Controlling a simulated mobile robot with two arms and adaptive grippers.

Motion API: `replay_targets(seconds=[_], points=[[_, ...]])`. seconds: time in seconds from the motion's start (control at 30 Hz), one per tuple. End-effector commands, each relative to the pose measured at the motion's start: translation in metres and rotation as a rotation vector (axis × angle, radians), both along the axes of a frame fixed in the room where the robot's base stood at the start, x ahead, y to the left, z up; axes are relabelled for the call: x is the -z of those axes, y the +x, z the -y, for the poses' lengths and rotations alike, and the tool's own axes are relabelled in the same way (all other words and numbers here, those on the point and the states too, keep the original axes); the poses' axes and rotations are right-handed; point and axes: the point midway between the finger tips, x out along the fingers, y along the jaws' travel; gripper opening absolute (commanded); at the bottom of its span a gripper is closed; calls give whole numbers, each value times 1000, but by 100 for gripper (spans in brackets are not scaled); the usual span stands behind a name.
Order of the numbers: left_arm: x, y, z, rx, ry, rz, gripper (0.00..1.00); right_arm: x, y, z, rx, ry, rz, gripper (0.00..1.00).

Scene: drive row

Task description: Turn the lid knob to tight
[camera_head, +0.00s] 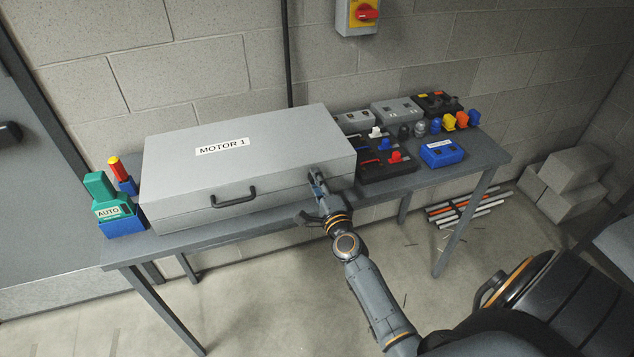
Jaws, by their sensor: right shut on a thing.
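The large grey case labelled MOTOR 1 (270,160) lies with its lid down on the grey table. A dark handle (234,200) sits on its front edge. My right gripper (314,176) is at the lid's front right corner, shut on what appears to be the lid knob. The fingers hide the knob, so its pointer and any marks around it cannot be read. My left gripper is not in view.
A green AUTO-labelled device on a blue base (124,226) and a red-yellow item (117,169) stand left of the case. Control boxes and coloured knobs crowd the right, including a blue box (441,152). Grey blocks (573,170) and rods (465,208) lie on the floor.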

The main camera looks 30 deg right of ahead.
Motion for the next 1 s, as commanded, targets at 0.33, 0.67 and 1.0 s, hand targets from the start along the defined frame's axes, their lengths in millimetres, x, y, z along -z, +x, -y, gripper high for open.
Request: replay_targets(seconds=[0.33, 0.67, 1.0], points=[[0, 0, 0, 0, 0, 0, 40, 1, 0, 0, 0, 3, -1, 0], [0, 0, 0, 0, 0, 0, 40, 0, 0, 0, 0, 3, 0, 50], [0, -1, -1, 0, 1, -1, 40, 2, -23, -7, 0, 4, -2, 50]])
